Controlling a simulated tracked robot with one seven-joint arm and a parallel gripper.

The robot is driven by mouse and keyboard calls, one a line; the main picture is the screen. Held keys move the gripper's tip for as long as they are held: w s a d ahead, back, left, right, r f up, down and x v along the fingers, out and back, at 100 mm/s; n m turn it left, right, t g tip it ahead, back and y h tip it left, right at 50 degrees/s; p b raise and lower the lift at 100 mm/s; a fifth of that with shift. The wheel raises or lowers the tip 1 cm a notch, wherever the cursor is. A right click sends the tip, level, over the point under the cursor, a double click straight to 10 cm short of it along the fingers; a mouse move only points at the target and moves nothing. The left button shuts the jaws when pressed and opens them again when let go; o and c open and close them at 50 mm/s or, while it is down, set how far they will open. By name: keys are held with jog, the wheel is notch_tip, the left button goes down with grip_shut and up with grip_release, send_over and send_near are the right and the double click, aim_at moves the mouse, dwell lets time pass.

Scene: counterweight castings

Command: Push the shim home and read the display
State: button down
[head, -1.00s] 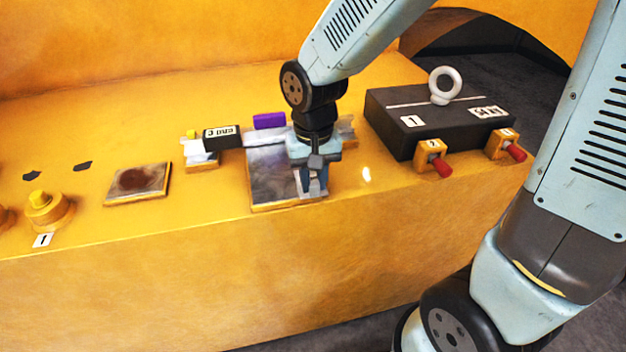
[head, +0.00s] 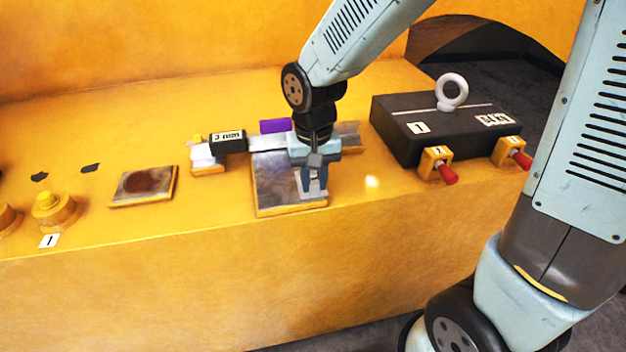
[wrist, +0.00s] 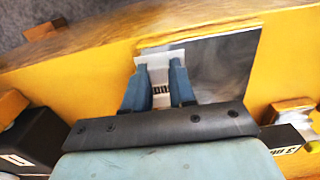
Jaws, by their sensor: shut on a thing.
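My gripper (head: 313,190) points down over the front right part of a grey metal plate (head: 277,186) on the yellow bench. In the wrist view my gripper (wrist: 162,68) has its fingers closed on a thin pale piece, apparently the shim (wrist: 160,56), with a small black-marked label between the fingers. The shim lies at the plate's edge; whether it is fully seated cannot be told. Behind the plate runs a metal bar (head: 268,143). A black box with a white face, apparently the display (head: 227,141), sits at its left end. Its characters are too small to read surely.
A black casting (head: 425,120) with an eye ring (head: 452,91) stands right, with a red-handled clamp (head: 436,163) before it. A purple block (head: 275,126) lies behind the bar. A stained plate (head: 146,184) and yellow knob (head: 52,208) are left. The bench's front edge is close.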

jog(key=shift+w+a, duration=1.4)
jog(key=shift+w, duration=0.85)
jog(key=shift+w+a, duration=1.45)
jog(key=shift+w, duration=0.85)
jog(key=shift+w+a, duration=1.4)
jog(key=shift+w, duration=0.85)
dwell(1.2)
